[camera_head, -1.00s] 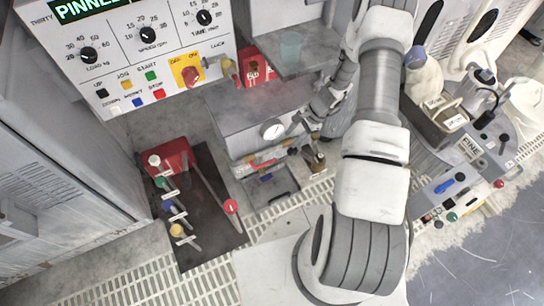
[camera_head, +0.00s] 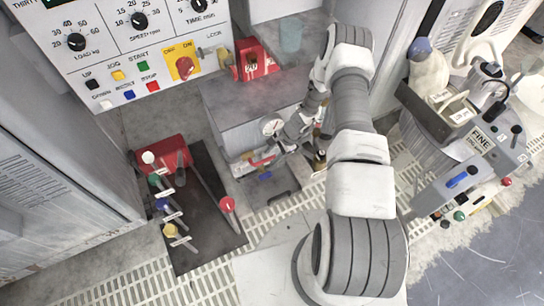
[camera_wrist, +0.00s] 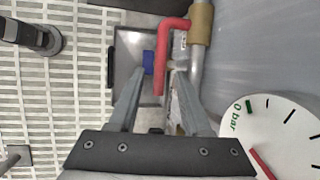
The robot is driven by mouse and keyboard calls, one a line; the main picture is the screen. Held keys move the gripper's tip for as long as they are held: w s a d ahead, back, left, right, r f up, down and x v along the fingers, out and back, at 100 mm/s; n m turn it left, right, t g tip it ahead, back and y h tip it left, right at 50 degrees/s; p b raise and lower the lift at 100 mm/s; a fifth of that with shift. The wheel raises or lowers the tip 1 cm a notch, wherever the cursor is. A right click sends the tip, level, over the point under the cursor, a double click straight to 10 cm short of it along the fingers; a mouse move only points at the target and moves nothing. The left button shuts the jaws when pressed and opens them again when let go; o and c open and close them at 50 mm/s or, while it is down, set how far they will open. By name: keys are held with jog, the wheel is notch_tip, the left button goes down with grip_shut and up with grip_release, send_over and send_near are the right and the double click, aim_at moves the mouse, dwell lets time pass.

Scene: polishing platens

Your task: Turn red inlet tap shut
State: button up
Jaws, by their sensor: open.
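The red inlet tap shows in the wrist view as a bent red lever (camera_wrist: 161,62) on a brass-coloured valve body (camera_wrist: 201,24) joined to a grey pipe. Its free end hangs in the gap between the two fingers of my gripper (camera_wrist: 160,82). The fingers are open, one on each side of the lever end, and I cannot tell whether either touches it. In the head view my gripper (camera_head: 286,147) is low in front of the grey box, and it and the arm partly hide the tap.
A white pressure gauge (camera_wrist: 272,138) stands close at the right of my gripper, also in the head view (camera_head: 272,127). A blue part (camera_wrist: 148,62) lies left of the lever above a grey tray (camera_wrist: 130,50). A black plate with several coloured levers (camera_head: 208,215) lies left.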

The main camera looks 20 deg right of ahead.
grip_shut()
dwell(0.3)
dwell(1.2)
